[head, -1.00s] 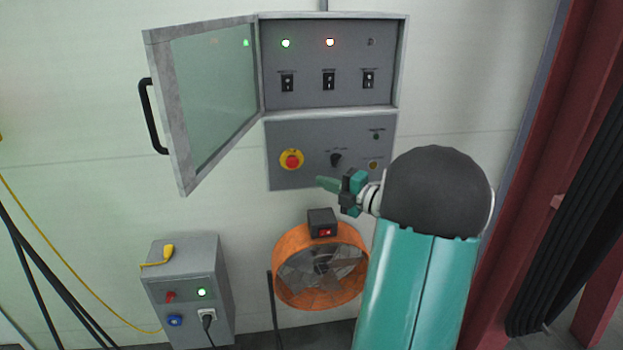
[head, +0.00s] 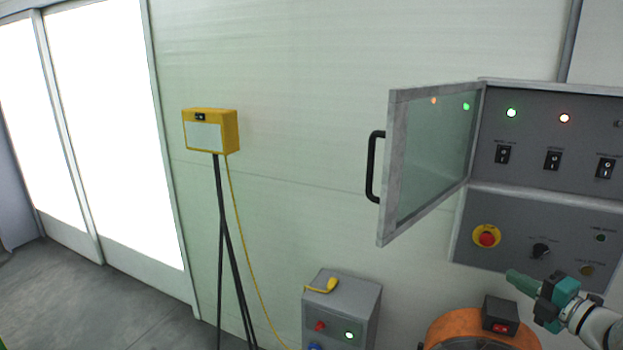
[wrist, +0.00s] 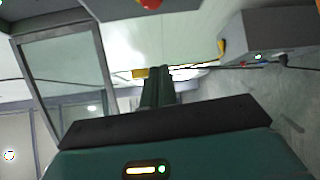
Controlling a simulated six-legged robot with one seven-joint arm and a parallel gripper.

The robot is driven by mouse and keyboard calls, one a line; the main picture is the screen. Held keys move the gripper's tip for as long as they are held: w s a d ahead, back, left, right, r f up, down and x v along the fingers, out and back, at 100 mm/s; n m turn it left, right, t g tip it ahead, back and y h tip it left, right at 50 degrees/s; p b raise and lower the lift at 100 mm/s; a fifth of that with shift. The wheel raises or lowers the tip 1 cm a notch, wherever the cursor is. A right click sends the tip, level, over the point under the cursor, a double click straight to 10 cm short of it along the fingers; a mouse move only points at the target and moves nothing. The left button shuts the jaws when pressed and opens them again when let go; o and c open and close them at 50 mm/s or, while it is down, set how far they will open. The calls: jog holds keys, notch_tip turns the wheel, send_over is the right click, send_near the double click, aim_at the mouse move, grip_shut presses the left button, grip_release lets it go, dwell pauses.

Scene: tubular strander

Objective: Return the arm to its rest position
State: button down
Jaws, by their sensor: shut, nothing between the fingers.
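My gripper (head: 522,283) is at the lower right of the head view, in front of the lower panel of the grey control cabinet (head: 470,215). Its green fingers are together and hold nothing. In the wrist view the shut fingers (wrist: 158,85) point away from the camera at the picture's middle. Whether the fingertips touch the panel cannot be told, but no contact shows. Most of my arm is outside the head view.
The cabinet's glass door (head: 383,170) stands open to the left. An orange fan (head: 450,328) is below my gripper. A grey box (head: 365,305) stands left of the fan. The floor at left (head: 90,295) is clear.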

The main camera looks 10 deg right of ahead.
jog(key=s+a+n+g+y, duration=0.25)
jog(key=a+n+g, duration=0.65)
jog(key=a+n, duration=1.45)
jog(key=s+a+n+g+h, duration=0.2)
jog(key=s+a+n+h, duration=0.5)
jog(key=n, duration=1.9)
jog(key=s+a, duration=0.5)
jog(key=shift+s+a+f, duration=0.2)
jog(key=shift+s, duration=0.2)
